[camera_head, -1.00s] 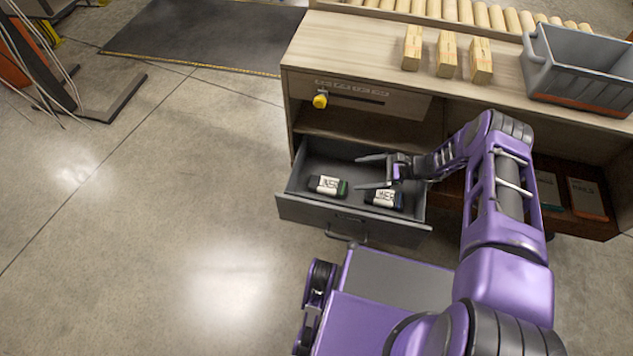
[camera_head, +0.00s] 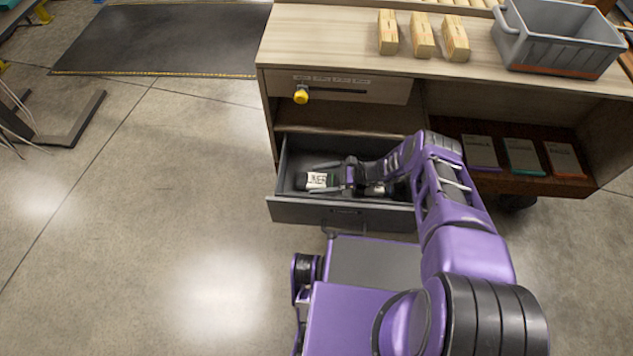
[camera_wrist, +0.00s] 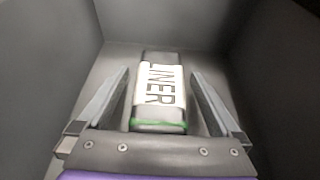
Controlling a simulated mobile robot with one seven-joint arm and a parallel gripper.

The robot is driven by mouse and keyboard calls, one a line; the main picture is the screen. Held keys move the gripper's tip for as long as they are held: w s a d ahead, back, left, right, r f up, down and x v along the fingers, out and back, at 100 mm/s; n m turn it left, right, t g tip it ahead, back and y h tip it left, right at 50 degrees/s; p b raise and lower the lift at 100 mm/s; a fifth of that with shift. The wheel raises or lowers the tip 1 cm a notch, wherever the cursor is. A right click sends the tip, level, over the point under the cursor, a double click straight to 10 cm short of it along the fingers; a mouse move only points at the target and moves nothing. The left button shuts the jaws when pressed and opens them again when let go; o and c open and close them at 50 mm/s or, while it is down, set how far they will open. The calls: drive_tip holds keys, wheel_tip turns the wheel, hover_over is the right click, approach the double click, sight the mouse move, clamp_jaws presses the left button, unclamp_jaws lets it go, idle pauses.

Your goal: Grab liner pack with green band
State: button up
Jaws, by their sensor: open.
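The liner pack with the green band (camera_wrist: 160,92) lies on the drawer floor in the wrist view, dark with a white label reading LINER and a green band at its near end. In the head view its white label (camera_head: 317,180) shows at the drawer's left side. My gripper (camera_head: 325,179) is inside the open drawer (camera_head: 295,211), reaching in from the right. Its two fingers (camera_wrist: 158,92) are open, one on each side of the pack, with a visible gap on both sides. The second pack, on the right, is mostly hidden by my arm.
The drawer walls rise close around my gripper. Above is a cabinet drawer with a yellow knob (camera_head: 301,94). The bench top holds wooden blocks (camera_head: 422,36) and a grey bin (camera_head: 557,38). Several flat packs lie on the lower shelf (camera_head: 522,156) at right.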

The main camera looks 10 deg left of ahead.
sight(312, 179)
drive_tip(key=shift+x, duration=1.45)
drive_tip(key=shift+w, duration=0.1)
drive_tip(key=c, duration=1.3)
drive_tip(key=shift+c, duration=0.2)
wheel_tip(312, 179, up, 9)
drive_tip(key=p, duration=0.3)
drive_tip(key=shift+r, duration=0.5)
